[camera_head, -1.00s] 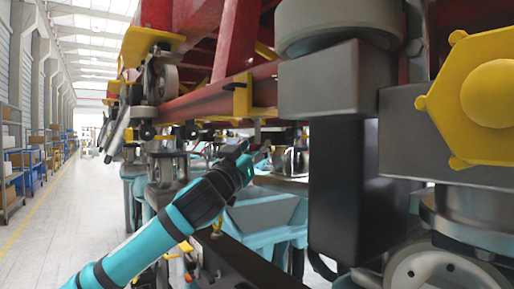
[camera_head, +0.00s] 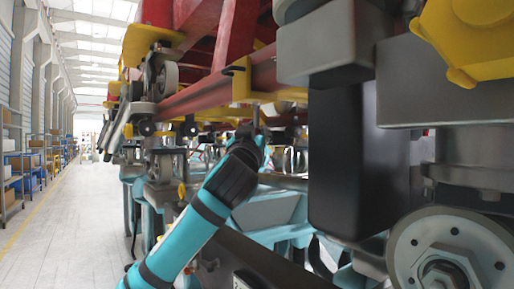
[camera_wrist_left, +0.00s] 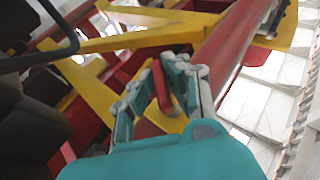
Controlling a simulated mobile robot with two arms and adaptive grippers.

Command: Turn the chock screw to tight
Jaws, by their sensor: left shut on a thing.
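My left gripper (camera_head: 258,138) is raised under a yellow bracket (camera_head: 241,84) on the red beam, just below a thin grey upright rod (camera_head: 256,115). The rod may be the chock screw, but it is too small to tell. In the left wrist view, the fingers of my left gripper (camera_wrist_left: 165,85) are shut on a narrow red piece (camera_wrist_left: 161,87) that looks like a handle. Its upper end lies against a yellow frame (camera_wrist_left: 120,40), and I cannot tell how it joins. My right gripper is not in view.
A red beam (camera_head: 215,95) runs above my left arm. A dark block (camera_head: 335,165) and a large wheel (camera_head: 450,250) stand close on the right. A black curved bar (camera_wrist_left: 60,25) is near the gripper at upper left. The floor (camera_head: 60,220) on the left is clear.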

